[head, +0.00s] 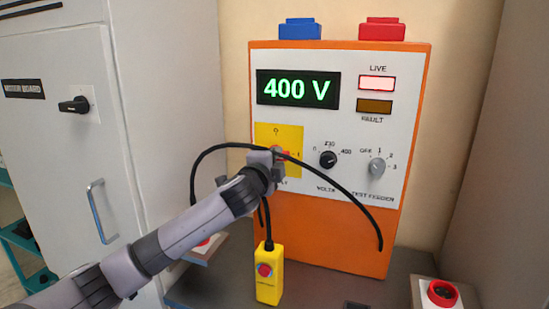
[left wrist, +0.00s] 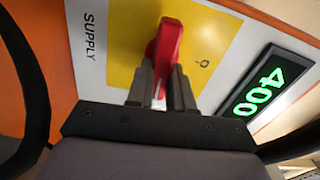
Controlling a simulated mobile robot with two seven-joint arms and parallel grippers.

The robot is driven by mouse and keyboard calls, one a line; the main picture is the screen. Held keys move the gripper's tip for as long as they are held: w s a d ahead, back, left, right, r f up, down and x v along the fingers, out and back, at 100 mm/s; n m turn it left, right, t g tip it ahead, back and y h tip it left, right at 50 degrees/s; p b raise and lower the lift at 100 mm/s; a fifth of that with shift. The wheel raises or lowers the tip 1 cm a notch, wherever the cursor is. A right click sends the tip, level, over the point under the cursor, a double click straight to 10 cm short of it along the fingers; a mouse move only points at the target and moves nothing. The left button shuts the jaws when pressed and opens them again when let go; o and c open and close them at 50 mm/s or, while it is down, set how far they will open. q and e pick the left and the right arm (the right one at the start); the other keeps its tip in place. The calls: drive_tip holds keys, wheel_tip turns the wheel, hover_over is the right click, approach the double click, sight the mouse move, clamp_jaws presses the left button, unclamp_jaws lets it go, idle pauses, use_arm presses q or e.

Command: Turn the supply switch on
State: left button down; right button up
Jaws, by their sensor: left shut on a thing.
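The red supply switch handle (left wrist: 165,48) stands on a yellow plate (left wrist: 205,35) marked SUPPLY in the left wrist view. My left gripper (left wrist: 162,85) is shut on the handle, with one finger on each side of it. In the head view my left gripper (head: 280,154) covers most of the switch on the yellow plate (head: 265,132), and a little red shows at the fingertips. The display (head: 298,89) reads 400 V in green. The LIVE lamp (head: 377,83) is lit pale red and the FAULT lamp (head: 375,106) is dull amber. My right gripper is not in view.
The volts knob (head: 328,158) and test feeder knob (head: 377,167) are right of the switch. A black cable (head: 345,188) arches over my left wrist. A red button box (head: 441,293) is at front right. A grey cabinet (head: 60,150) stands left.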

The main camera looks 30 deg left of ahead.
use_arm(q)
drive_tip(key=shift+a+r+m, duration=0.1)
drive_tip(key=shift+r+m, duration=0.05)
drive_tip(key=shift+m, duration=0.45)
drive_tip(key=c, duration=1.1)
unclamp_jaws()
drive_tip(key=shift+o, duration=0.5)
drive_tip(key=shift+w, duration=0.1)
drive_tip(key=b+v, duration=0.1)
drive_tip(key=v, duration=0.6)
